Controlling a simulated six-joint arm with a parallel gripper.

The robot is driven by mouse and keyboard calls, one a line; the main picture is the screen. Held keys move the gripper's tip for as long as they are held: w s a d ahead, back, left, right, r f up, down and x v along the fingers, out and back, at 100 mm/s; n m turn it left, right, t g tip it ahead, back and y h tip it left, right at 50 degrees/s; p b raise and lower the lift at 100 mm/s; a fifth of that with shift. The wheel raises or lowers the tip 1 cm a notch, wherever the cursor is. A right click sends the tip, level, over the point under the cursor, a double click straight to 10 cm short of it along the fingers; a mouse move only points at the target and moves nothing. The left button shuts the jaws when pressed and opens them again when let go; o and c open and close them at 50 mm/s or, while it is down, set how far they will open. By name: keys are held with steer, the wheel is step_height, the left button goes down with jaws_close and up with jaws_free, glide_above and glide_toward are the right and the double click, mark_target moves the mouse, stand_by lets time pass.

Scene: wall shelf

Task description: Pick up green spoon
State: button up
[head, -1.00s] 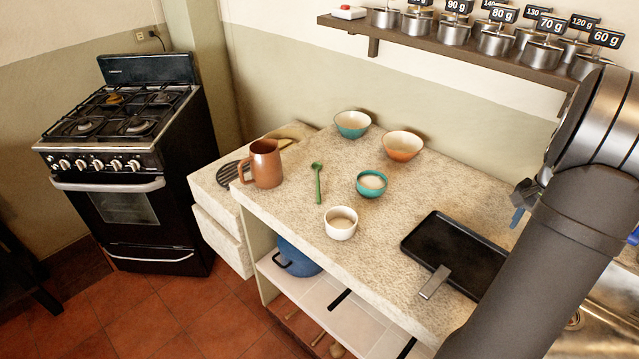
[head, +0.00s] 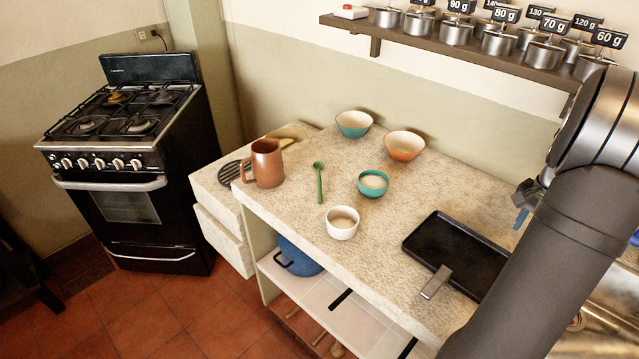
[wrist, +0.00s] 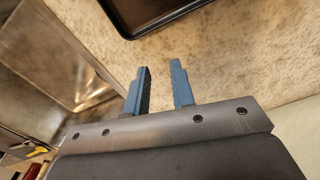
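The green spoon (head: 319,183) lies on the speckled countertop (head: 300,215), between the brown mug and the small teal bowl. It does not show in the wrist view. My gripper shows at the right of the head view (head: 524,203), far to the right of the spoon and past the black tray. In the wrist view, its two blue fingers (wrist: 160,88) stand apart with nothing between them. Below them is bare counter, with the edge of the black tray beyond.
A brown mug (head: 265,163), a teal bowl (head: 373,183), a white bowl (head: 342,223), an orange bowl (head: 404,146) and another teal bowl (head: 353,124) stand around the spoon. A black tray (head: 455,254) lies to the right. A wall shelf (head: 460,58) holds weights above.

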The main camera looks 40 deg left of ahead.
steer(key=shift+a, duration=0.1)
steer(key=a+r+n+h, duration=0.1)
steer(key=a+r+n, duration=0.2)
steer(key=a, duration=1.1)
steer(key=a+r+n, duration=0.2)
steer(key=a+n, duration=0.1)
steer(key=a, duration=1.2)
steer(key=s+a+r+n, duration=0.2)
steer(key=s+a, duration=0.2)
steer(key=a, duration=0.3)
steer(key=s+a+r+n, duration=0.1)
steer(key=s+a, duration=0.2)
steer(key=a, duration=0.4)
steer(key=n+t, duration=0.2)
steer(key=n, duration=0.1)
glide_above(319, 179)
steer(key=s+a, duration=0.1)
steer(key=shift+h, duration=0.3)
steer(key=x, duration=0.2)
steer(key=s+x, duration=0.1)
steer(key=x, duration=0.2)
steer(key=a+x, duration=0.1)
steer(key=x, duration=0.2)
steer(key=shift+s+f, duration=0.3)
steer(key=shift+f, duration=0.1)
steer(key=shift+x, duration=2.7)
jaws_close()
